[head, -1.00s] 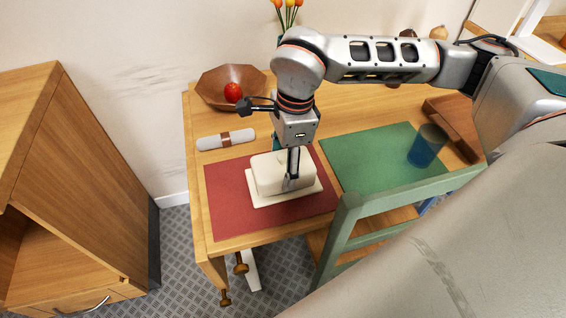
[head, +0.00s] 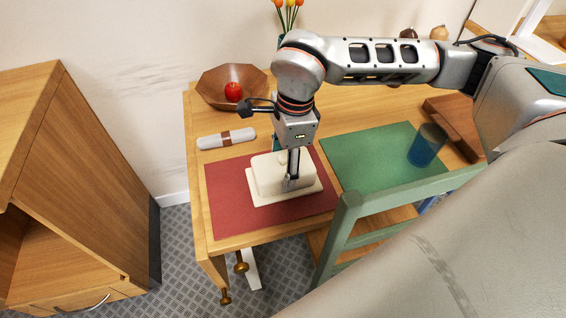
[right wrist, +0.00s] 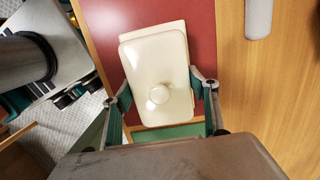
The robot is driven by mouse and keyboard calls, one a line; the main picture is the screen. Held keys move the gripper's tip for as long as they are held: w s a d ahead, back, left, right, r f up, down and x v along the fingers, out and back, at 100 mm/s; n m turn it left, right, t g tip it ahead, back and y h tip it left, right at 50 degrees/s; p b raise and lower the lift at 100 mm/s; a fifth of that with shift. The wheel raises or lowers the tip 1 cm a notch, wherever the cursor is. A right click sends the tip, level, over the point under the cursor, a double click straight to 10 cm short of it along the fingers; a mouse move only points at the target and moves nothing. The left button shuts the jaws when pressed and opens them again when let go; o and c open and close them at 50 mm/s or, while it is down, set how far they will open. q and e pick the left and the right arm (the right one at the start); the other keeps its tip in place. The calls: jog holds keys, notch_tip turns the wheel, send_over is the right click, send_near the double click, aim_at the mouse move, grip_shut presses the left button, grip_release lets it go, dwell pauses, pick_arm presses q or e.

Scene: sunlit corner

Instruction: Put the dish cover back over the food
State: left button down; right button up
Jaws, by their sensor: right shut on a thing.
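The cream dish cover (head: 266,173), a rounded box with a round knob (right wrist: 159,95), is over the cream dish (head: 305,193) on the red placemat. In the right wrist view the dish cover (right wrist: 140,62) sits slightly turned and off-centre, with the dish's rim (right wrist: 181,25) showing past its edge. I cannot tell whether it rests fully on the dish. My right gripper (head: 291,183) points down from above, shut on the dish cover, with its fingers on either side in the wrist view. Any food is hidden. My left gripper is not in view.
The red placemat (head: 226,200) lies near the table's left end. A rolled napkin (head: 226,139) and a wooden bowl (head: 214,95) with a red fruit (head: 233,91) are behind it. To the right are a green placemat (head: 365,150), a blue glass (head: 426,147) and a green chair (head: 385,203).

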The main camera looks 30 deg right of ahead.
aim_at(283, 156)
jog(key=shift+f, duration=0.15)
jog(key=o, duration=1.3)
jog(key=o, duration=0.5)
jog(key=shift+r+p, duration=1.05)
jog(key=shift+r, duration=0.7)
jog(key=shift+r+p, duration=1.5)
jog(key=shift+r, duration=0.85)
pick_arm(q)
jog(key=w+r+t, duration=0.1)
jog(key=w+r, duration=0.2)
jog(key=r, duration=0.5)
